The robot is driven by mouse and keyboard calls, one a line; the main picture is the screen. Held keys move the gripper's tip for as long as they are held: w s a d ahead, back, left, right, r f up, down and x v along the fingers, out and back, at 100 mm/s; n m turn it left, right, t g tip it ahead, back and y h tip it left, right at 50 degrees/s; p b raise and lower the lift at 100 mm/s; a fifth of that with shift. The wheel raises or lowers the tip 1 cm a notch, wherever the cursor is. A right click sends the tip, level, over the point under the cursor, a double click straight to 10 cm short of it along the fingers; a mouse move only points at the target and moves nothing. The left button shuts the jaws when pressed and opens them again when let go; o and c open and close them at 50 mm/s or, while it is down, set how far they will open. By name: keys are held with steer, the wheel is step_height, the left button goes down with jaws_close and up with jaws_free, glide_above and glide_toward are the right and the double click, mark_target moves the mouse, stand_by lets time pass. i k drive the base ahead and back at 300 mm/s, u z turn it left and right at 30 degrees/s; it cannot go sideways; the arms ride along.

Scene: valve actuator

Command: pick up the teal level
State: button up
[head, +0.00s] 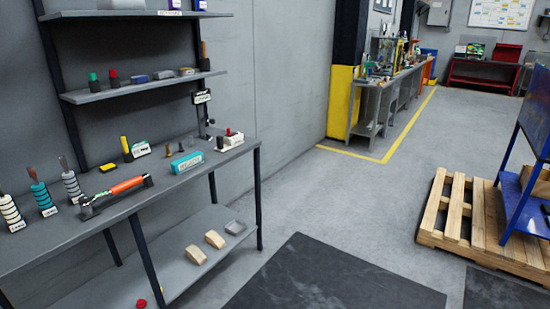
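A teal bar-shaped block (187,162) with a white lettered label on its front lies on the grey workbench (235,152), near its front edge and right of the middle. It looks like the teal level, though the lettering is too small to read. My gripper is not in view, and nothing touches the block.
An orange-handled tool (127,185) lies left of the teal block. A white-and-red item (229,139) stands to its right. Several handled tools stand at the bench's left end. A shelf (145,85) hangs above.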

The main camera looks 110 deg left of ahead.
mark_target(181, 166)
steer(key=u, duration=4.35)
